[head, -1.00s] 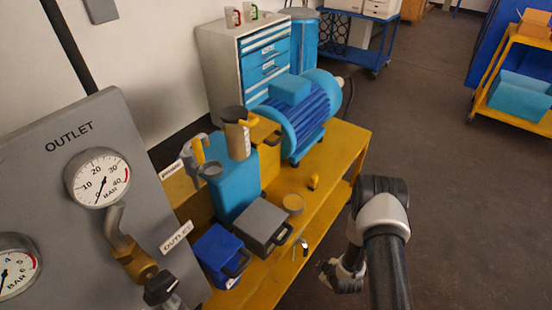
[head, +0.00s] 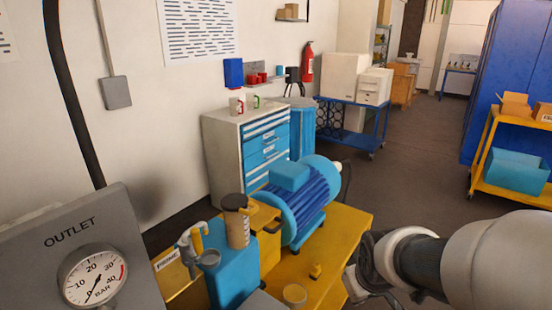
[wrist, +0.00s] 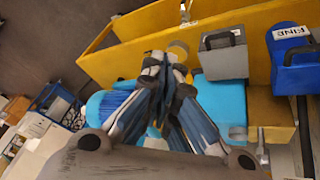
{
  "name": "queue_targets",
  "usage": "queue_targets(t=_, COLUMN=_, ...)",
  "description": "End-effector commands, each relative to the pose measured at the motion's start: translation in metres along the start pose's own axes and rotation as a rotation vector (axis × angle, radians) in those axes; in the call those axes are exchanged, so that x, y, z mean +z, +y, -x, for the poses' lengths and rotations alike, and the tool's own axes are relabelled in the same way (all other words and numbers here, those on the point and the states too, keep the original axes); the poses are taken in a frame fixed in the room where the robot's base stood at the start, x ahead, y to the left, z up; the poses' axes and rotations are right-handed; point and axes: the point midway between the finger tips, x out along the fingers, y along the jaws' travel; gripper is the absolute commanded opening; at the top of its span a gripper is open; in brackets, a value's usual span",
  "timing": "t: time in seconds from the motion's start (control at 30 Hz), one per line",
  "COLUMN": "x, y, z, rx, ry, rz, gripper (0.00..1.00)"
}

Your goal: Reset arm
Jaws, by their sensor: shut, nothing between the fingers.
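My gripper (wrist: 163,68) shows in the wrist view with its fingers together and nothing between them. Behind it are the yellow bench (wrist: 105,68), a grey lidded box with a handle (wrist: 224,60) and a blue box marked FINE (wrist: 292,75). My gripper appears apart from them, though the exact gap is hard to judge.
The yellow bench (head: 340,228) carries a blue motor (head: 308,198) and a blue tank (head: 232,275). A grey gauge panel (head: 115,215) stands at the left, a drawer cabinet (head: 225,160) behind. A yellow cart (head: 480,165) is at the right; the floor between is open.

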Motion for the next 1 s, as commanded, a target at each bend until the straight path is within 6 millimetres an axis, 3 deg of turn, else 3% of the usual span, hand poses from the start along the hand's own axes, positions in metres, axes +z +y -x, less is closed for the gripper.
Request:
queue_targets(t=0.03, x=0.007, y=-0.005, z=0.025, rx=0.000, ry=0.008, rz=-0.030, gripper=0.00)
queue_targets(t=0.2, x=0.046, y=-0.025, z=0.090, rx=-0.018, ry=-0.004, rz=-0.144, gripper=0.00)
queue_targets(t=0.4, x=0.097, y=-0.050, z=0.138, rx=-0.045, ry=-0.022, rz=-0.252, gripper=0.00)
queue_targets(t=0.6, x=0.123, y=-0.062, z=0.155, rx=-0.059, ry=-0.034, rz=-0.301, gripper=0.00)
queue_targets(t=1.0, x=0.126, y=-0.063, z=0.156, rx=-0.061, ry=-0.037, rz=-0.307, gripper=0.00)
